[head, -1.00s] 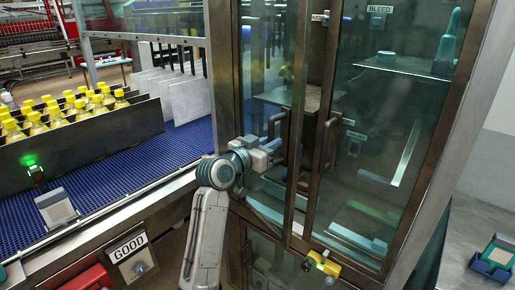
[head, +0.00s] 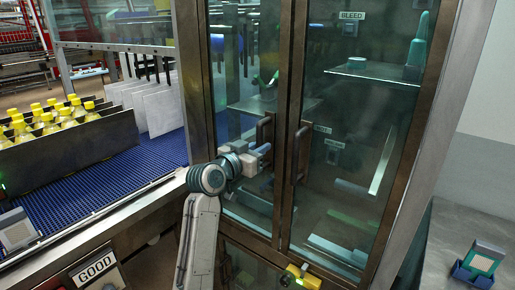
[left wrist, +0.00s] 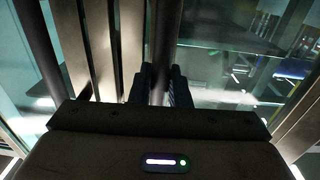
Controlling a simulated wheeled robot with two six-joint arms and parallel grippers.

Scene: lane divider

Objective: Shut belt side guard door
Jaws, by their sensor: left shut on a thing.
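The guard cabinet has two glass doors with dark metal frames in the head view. The left door (head: 237,85) looks about flush with the right door (head: 345,130), their frames side by side; any small gap is hard to tell. My left gripper (head: 264,158) is shut on the left door's dark upright handle (head: 265,130). In the left wrist view its two fingers (left wrist: 161,85) sit on either side of the handle bar (left wrist: 161,45). The right door's handle (head: 300,155) stands free just to the right. My right gripper is out of view.
A yellow latch (head: 303,277) sits low on the door frame. The blue belt (head: 95,170) with yellow-capped bottles (head: 50,122) runs at left, beside my arm.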

